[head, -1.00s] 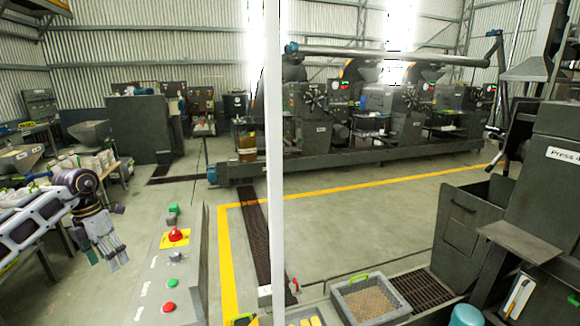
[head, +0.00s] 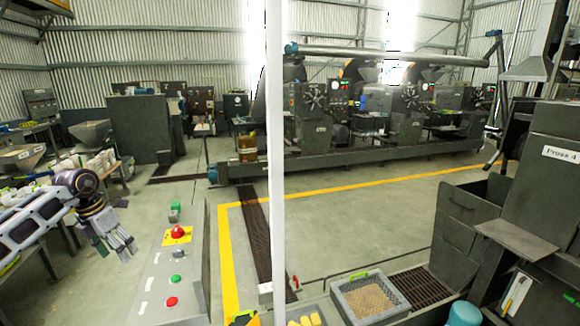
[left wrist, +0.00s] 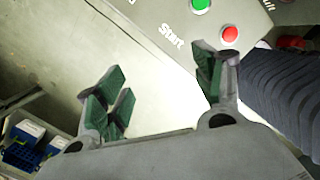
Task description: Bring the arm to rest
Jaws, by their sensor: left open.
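My left arm comes in from the left in the head view. Its gripper (head: 118,246) hangs in the air to the left of the control panel (head: 188,273), apart from it, with fingers pointing down. In the left wrist view the green-padded fingers of the left gripper (left wrist: 160,92) stand wide apart with nothing between them. The panel's green button (left wrist: 200,6) and red button (left wrist: 229,34) lie beyond the fingers, beside the word "Start". My right gripper is not in view.
A white post (head: 276,170) stands just right of the panel. A grey crate (head: 368,299) with grainy contents sits at the front right, near the machine marked Press 4 (head: 545,185). Tables with bags (head: 95,160) stand behind my left arm.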

